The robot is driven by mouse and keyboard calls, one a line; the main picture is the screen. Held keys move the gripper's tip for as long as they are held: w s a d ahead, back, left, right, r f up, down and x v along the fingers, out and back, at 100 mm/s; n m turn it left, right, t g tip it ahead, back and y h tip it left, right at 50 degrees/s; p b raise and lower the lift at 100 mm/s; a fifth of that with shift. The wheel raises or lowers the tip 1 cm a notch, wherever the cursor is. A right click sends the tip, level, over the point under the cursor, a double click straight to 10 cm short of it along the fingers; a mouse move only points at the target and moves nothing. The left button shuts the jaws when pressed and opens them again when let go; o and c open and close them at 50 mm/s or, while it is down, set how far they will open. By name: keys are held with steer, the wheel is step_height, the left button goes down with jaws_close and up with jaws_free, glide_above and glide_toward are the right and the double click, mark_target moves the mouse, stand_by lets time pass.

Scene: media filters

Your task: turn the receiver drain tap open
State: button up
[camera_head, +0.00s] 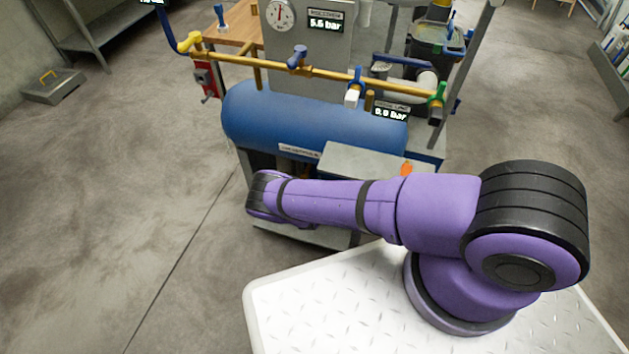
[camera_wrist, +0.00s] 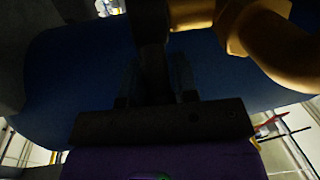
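The blue receiver tank (camera_head: 310,120) lies under the brass pipe in the head view. Its blue underside fills much of the dark wrist view (camera_wrist: 70,70). A brass fitting (camera_wrist: 240,25), which looks like part of the drain pipework, shows at the upper right there. A dark upright bar (camera_wrist: 150,35), possibly the tap's handle, reaches down between the fingers of my gripper (camera_wrist: 156,82). The fingers stand apart, one on each side of it. It is too dark to tell whether they touch it. My gripper and the drain tap are hidden in the head view.
A brass pipe (camera_head: 320,72) with several coloured valves runs above the tank. A grey panel with a gauge (camera_head: 281,15) stands behind. A grey box top (camera_head: 350,160) sits beside my arm.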

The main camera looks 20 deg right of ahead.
jaws_close()
steer(key=shift+s+f, duration=0.1)
steer(key=shift+s+f+t, duration=0.15)
steer(key=shift+s+t, duration=0.05)
steer(key=shift+t, duration=0.1)
steer(key=shift+a+h, duration=0.1)
steer(key=shift+h, duration=0.2)
steer(key=shift+s+a+t, duration=0.1)
steer(key=shift+t, duration=0.2)
steer(key=o, duration=0.7)
jaws_free()
steer(key=shift+c, duration=0.2)
